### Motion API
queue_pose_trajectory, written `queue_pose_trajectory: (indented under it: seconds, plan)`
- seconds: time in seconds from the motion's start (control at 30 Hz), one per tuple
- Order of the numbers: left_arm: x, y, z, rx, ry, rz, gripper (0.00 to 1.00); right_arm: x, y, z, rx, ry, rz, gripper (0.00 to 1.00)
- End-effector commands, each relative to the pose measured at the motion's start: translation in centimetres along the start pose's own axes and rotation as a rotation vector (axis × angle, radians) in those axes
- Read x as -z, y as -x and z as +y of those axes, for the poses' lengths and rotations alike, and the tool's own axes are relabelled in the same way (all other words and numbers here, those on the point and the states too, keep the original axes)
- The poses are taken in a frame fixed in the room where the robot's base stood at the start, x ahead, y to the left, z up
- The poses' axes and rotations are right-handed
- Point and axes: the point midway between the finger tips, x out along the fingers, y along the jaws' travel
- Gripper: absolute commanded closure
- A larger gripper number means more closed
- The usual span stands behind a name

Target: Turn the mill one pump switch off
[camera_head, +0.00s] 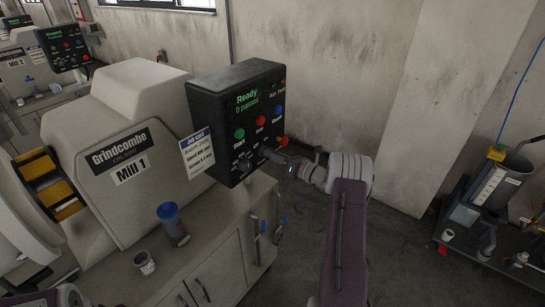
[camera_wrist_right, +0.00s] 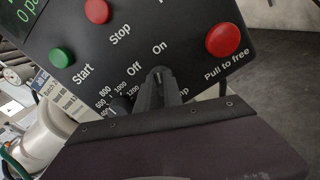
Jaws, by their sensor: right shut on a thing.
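The black control box (camera_head: 207,98) of Mill 1 (camera_head: 130,160) faces me, its screen reading Ready. My right gripper (camera_head: 267,153) reaches the lower part of the panel from the right. In the right wrist view its fingers (camera_wrist_right: 160,92) are shut on the pump switch (camera_wrist_right: 158,72), a small dark knob below the Off and On labels. The fingers cover most of the knob and part of its label, so I cannot tell which way it points. My left gripper is not in view.
Green Start (camera_wrist_right: 61,57) and red Stop (camera_wrist_right: 97,11) buttons are up and left of the fingers. A red emergency knob (camera_wrist_right: 223,40) is close on the right. A dial (camera_wrist_right: 122,104) sits just left.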

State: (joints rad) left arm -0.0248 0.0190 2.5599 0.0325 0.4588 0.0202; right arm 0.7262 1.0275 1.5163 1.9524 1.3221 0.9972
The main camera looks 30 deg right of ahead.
Motion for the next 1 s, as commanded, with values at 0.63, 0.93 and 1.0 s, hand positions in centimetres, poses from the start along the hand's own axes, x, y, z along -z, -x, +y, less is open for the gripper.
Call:
queue_pose_trajectory:
  seconds: [0.63,0.93,1.0]
  plan:
    - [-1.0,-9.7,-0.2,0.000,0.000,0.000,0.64,0.8,0.0,0.0,0.000,0.570,-0.002,1.00]
    - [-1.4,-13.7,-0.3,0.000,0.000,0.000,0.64,0.8,0.0,0.1,0.000,0.803,-0.001,1.00]
    - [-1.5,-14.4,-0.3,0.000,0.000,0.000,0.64,0.7,0.0,0.2,0.000,0.845,-0.001,1.00]
